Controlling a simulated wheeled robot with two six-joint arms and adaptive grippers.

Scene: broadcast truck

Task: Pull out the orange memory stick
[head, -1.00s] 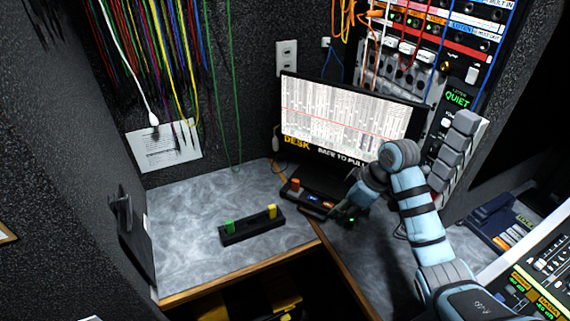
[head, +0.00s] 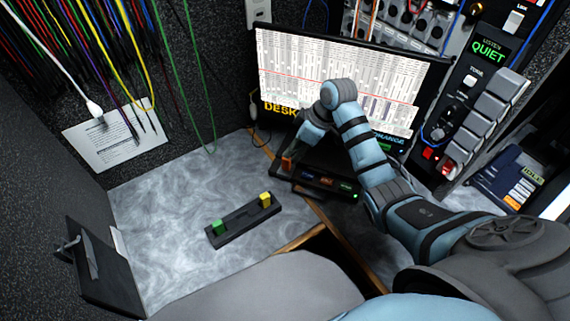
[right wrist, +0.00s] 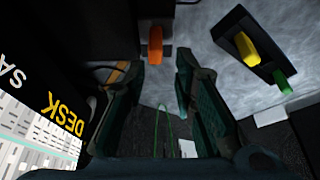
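The orange memory stick (head: 288,163) stands at the left end of a black device (head: 328,184) below the monitor. In the right wrist view the orange stick (right wrist: 155,44) shows just ahead of and between my fingertips. My right gripper (right wrist: 159,58) is open, one finger on each side of the stick's line, and I see no grip on it. In the head view the right gripper (head: 292,155) is small and dark beside the stick and partly hidden by its own wrist. My left gripper is not in view.
A black holder (head: 240,226) with a green stick (head: 218,228) and a yellow stick (head: 265,199) lies on the grey desk (head: 160,215). The monitor (head: 340,85) stands close behind my right arm. Cables hang at upper left. The desk's left part is clear.

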